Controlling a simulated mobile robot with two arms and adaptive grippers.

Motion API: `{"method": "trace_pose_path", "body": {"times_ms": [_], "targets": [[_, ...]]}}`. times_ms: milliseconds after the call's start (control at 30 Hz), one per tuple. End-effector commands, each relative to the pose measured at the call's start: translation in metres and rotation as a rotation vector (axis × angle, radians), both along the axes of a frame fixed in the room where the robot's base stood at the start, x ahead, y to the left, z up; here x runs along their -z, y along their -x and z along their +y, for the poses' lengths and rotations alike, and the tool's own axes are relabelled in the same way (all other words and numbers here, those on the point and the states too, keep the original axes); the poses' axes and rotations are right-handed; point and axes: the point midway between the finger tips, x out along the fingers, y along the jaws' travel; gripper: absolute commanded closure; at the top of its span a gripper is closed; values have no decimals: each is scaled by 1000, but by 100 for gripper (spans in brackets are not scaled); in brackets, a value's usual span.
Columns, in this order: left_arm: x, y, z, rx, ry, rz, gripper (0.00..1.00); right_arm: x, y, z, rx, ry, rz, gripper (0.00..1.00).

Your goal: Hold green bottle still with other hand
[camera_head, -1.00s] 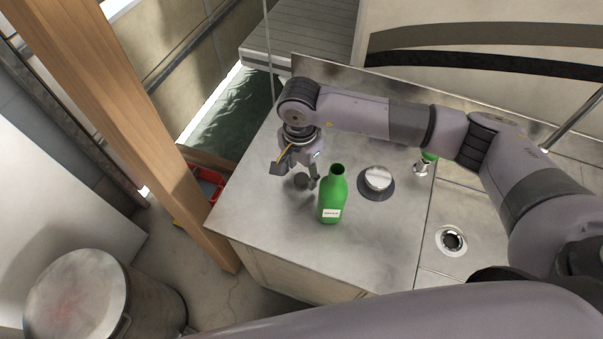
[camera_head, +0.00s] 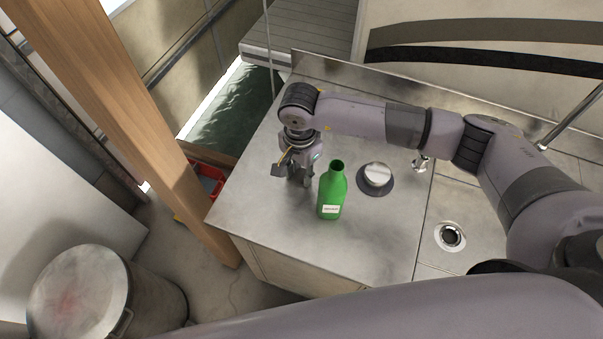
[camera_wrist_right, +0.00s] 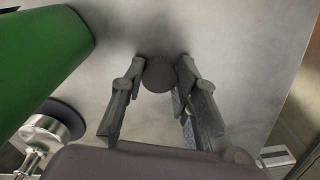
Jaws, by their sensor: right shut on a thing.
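The green bottle (camera_head: 331,192) stands upright on the metal counter, with an open dark mouth and a white label low on its side. It also shows large at the left of the right wrist view (camera_wrist_right: 35,55). My right gripper (camera_head: 301,182) points down just left of the bottle, apart from it. In the right wrist view its fingertips (camera_wrist_right: 161,72) are shut on a small dark grey round piece (camera_wrist_right: 160,75), at or close to the counter surface. In the head view this piece is mostly hidden by the fingers. My left gripper is not in view.
The metal counter (camera_head: 290,225) is bare in front of the bottle. A shiny round-topped thing on a dark base (camera_head: 376,175) stands right of the bottle. A sink drain (camera_head: 450,236) and faucet lie further right. A wooden post (camera_head: 130,120) and a metal drum (camera_head: 80,295) stand left.

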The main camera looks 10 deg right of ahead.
Motion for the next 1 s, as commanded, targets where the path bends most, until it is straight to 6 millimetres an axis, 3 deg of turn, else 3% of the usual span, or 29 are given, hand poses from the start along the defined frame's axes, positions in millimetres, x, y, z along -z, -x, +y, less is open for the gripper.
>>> {"method": "trace_pose_path", "body": {"times_ms": [333,533,667,1000], "targets": [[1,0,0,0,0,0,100,-2,0,0,0,-1,-1,81],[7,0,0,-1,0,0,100,-16,-2,0,0,-1,-4,81],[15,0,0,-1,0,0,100,-40,-2,0,-1,-1,-7,81],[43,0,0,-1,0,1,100,-135,-2,0,-1,-1,-9,81]]}}
